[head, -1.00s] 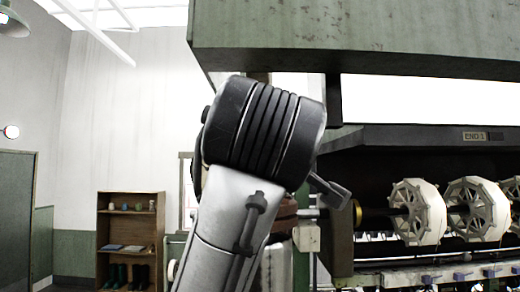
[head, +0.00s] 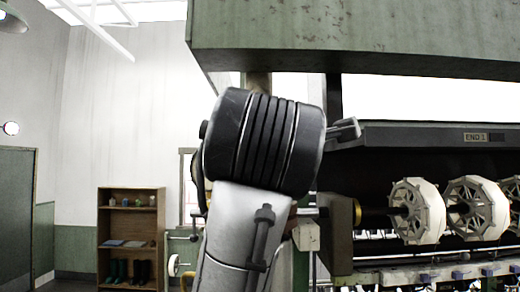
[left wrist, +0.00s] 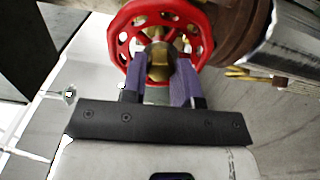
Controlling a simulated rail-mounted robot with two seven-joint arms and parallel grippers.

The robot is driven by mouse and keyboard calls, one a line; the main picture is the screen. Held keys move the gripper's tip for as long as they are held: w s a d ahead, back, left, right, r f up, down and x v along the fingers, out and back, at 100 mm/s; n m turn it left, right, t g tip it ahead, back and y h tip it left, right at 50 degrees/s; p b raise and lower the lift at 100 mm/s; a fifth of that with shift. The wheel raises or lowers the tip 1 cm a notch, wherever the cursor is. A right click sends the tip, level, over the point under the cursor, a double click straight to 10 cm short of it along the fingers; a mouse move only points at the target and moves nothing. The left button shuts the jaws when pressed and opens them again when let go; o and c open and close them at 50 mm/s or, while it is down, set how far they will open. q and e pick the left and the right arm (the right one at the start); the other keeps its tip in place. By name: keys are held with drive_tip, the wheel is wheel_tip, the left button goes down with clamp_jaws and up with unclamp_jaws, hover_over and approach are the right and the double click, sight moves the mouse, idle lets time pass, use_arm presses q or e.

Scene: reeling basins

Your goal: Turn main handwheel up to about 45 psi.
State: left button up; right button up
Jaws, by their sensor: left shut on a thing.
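The red handwheel (left wrist: 205,42) with a pierced rim shows at the top of the left wrist view, with a brass hub (left wrist: 158,62) at its centre. My left gripper (left wrist: 160,68) is shut on the handwheel, its two purple fingers reaching the wheel on either side of the hub. In the head view my left arm's thick dark joint covers the middle, and the red wheel cannot be made out there. No pressure gauge reading can be read. My right gripper is in neither view.
A brown pipe flange (left wrist: 246,35) lies right of the wheel. In the head view, the reeling machine with white reels (head: 418,211) stands at right under a green hood (head: 350,38). A wooden shelf (head: 129,262) stands at the back left, with clear floor beside it.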

use_arm(q)
drive_tip(key=shift+n+p, duration=0.45)
drive_tip(key=shift+n, duration=3.15)
drive_tip(key=o, duration=0.8)
drive_tip(key=s+m, duration=0.1)
drive_tip(key=m, duration=0.4)
drive_tip(key=s+m+b, duration=0.1)
drive_tip(key=m, duration=0.5)
drive_tip(key=s+m+b, duration=0.1)
drive_tip(key=m, duration=0.4)
drive_tip(key=shift+m, duration=0.4)
